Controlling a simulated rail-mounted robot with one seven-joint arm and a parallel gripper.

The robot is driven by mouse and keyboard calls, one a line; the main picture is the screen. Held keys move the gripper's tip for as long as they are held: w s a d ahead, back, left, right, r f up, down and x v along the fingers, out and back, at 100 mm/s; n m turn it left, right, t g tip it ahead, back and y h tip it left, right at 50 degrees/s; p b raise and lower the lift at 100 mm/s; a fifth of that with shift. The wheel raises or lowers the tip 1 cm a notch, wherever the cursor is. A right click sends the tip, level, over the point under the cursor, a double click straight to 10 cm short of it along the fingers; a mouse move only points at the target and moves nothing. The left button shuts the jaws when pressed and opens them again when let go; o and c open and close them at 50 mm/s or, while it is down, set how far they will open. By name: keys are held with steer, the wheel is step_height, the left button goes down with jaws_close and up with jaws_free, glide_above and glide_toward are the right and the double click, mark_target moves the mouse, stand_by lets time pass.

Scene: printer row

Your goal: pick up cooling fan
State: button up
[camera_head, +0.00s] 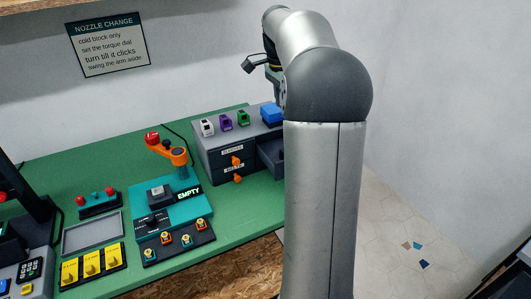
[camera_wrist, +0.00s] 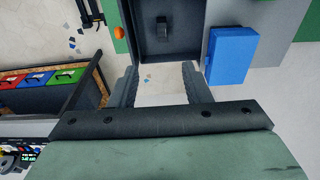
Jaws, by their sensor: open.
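In the wrist view, a small dark block-like part (camera_wrist: 163,30) lies in an open grey drawer (camera_wrist: 185,50); it may be the cooling fan, but its details are too dark to tell. My gripper (camera_wrist: 161,78) is open and empty, its two fingers apart in front of the drawer's near edge, with floor visible between them. In the head view the open drawer (camera_head: 272,155) sticks out of the right part of the grey cabinet (camera_head: 215,150), partly hidden by my arm. The drawer's contents do not show there.
A blue box (camera_wrist: 230,55) sits right of the drawer in the wrist view, on the cabinet top. A teal station (camera_head: 165,215) with an orange arm (camera_head: 170,150) is on the green bench (camera_head: 80,165). Colored bins (camera_wrist: 40,78) stand at left.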

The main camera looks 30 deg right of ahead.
steer(key=f, duration=0.3)
steer(key=d+f, duration=0.1)
steer(key=f, duration=0.3)
steer(key=f+p, duration=0.1)
steer(key=f, duration=0.3)
steer(key=shift+s+d+f, duration=0.1)
steer(key=shift+d+f, duration=0.1)
steer(key=shift+w+d+f+p, duration=0.15)
steer(key=shift+f+p, duration=0.2)
steer(key=shift+f, duration=1)
steer(key=shift+w+d+f+p, duration=0.1)
steer(key=shift+f+p, duration=0.2)
steer(key=shift+f, duration=1)
jaws_close()
